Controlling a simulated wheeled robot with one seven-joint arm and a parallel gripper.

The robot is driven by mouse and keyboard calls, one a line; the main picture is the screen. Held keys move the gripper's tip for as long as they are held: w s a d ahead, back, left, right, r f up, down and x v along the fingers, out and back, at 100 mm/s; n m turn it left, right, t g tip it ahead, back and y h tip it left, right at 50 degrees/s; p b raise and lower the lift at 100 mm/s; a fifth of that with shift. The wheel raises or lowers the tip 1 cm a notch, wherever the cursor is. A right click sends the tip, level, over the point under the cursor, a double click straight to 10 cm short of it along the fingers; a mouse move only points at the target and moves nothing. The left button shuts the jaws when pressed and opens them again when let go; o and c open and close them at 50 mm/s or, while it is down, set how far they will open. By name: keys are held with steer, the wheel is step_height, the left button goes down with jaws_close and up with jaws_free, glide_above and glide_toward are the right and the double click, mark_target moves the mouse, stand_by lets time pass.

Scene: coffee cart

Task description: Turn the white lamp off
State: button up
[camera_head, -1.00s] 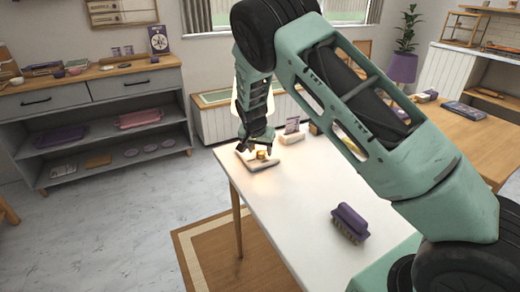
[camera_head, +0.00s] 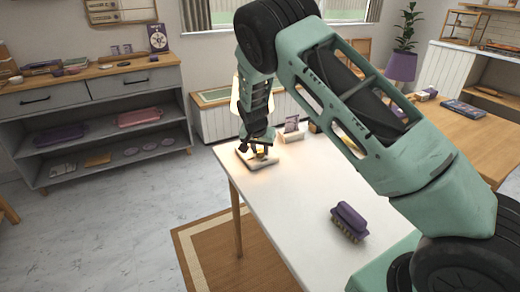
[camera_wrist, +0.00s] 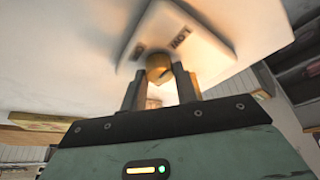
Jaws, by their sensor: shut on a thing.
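The white lamp stands at the far left corner of the white table. Its flat base (camera_head: 256,165) shows under my gripper, and its shade (camera_head: 236,95) is mostly hidden behind my arm. Warm light shines from around it, so it looks lit. In the wrist view the pale lamp base (camera_wrist: 195,40) bears dark lettering, too skewed to read fully. A round brass knob (camera_wrist: 158,66) sits on the base. My gripper (camera_wrist: 160,78) is shut on this knob with a finger at each side. In the head view my gripper (camera_head: 258,150) is at the base.
A small card in a holder (camera_head: 291,130) stands just right of the lamp. The table between is clear. A grey shelf unit (camera_head: 95,125) stands at the left.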

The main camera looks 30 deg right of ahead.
steer(key=shift+n, duration=0.3)
steer(key=n+y, duration=0.1)
steer(key=n, duration=0.1)
steer(key=shift+d+n+t+b, duration=0.15)
steer(key=shift+n+t+b, duration=0.2)
steer(key=shift+n+t, duration=0.05)
steer(key=n, duration=0.2)
steer(key=n+y, duration=0.1)
steer(key=n, duration=0.1)
steer(key=shift+s+d+n+t+y, duration=0.1)
steer(key=shift+d+n+t+y, duration=0.05)
steer(key=shift+n+t+y, duration=0.15)
steer(key=n+y+p, duration=0.1)
steer(key=n+y, duration=0.1)
steer(key=n, duration=0.3)
steer(key=shift+r+p, duration=0.1)
steer(key=shift+p, duration=0.3)
steer(key=shift+d+n+g+y+p, duration=0.1)
steer(key=shift+n+g+y+p, duration=0.45)
steer(key=shift+n, duration=0.95)
steer(key=o, duration=1)
